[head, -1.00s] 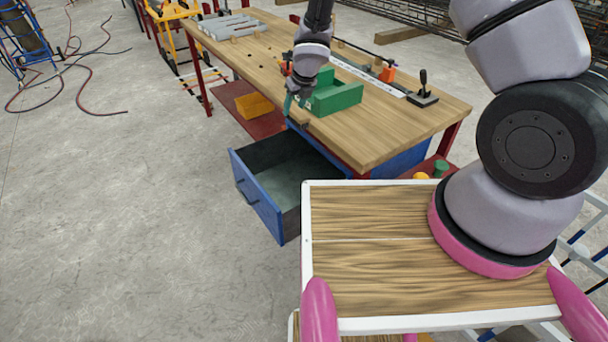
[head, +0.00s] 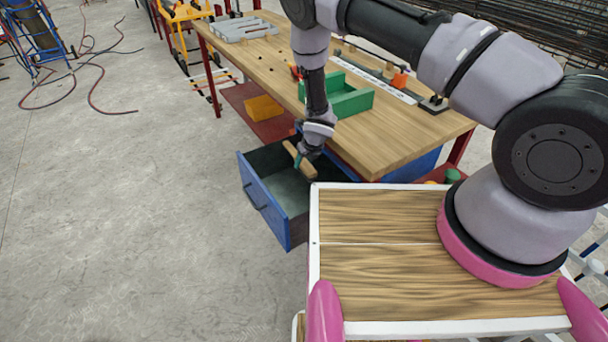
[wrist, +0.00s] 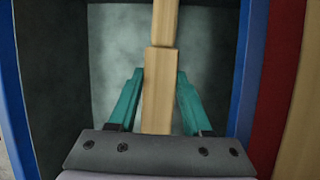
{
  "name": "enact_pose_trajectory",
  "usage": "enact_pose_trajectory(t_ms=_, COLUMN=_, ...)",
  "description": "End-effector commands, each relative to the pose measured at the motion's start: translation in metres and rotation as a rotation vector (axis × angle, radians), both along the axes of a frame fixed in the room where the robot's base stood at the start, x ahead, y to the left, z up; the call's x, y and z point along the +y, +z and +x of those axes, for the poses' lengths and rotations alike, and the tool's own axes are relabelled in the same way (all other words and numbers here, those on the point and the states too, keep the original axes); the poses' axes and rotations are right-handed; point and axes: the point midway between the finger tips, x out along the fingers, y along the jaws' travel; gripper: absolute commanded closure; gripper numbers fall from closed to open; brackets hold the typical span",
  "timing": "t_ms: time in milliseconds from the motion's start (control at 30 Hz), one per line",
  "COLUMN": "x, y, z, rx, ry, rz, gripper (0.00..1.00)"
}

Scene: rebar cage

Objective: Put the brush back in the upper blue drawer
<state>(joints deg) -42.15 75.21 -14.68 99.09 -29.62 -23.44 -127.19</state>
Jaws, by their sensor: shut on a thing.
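The upper blue drawer (head: 262,207) is pulled open from under the workbench, and its grey floor looks bare. My gripper (head: 298,162) is over the drawer, pointing down, with its teal fingers shut on the wooden brush (head: 306,168). In the wrist view the brush (wrist: 157,90) runs lengthwise between the fingers of my gripper (wrist: 157,100), with the drawer floor (wrist: 110,50) beneath it. The brush's far end is cut off by the wrist view's top edge. I cannot tell how high the brush is above the drawer floor.
The wooden workbench (head: 390,140) stands behind the drawer, with a green box (head: 352,102) on top. A yellow bin (head: 263,108) sits on the red lower shelf. My wood-topped base is close in front.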

Motion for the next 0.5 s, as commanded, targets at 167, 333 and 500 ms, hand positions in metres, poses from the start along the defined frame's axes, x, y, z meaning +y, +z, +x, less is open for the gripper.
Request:
enact_pose_trajectory(t_ms=167, x=0.0, y=-0.023, z=0.001, rx=-0.001, ry=0.0, rz=0.001, gripper=1.0)
enact_pose_trajectory(t_ms=333, x=0.0, y=-0.035, z=0.0, rx=0.0, ry=0.0, rz=0.0, gripper=1.0)
enact_pose_trajectory(t_ms=500, x=-0.001, y=-0.059, z=0.0, rx=0.001, ry=-0.001, rz=0.0, gripper=1.0)
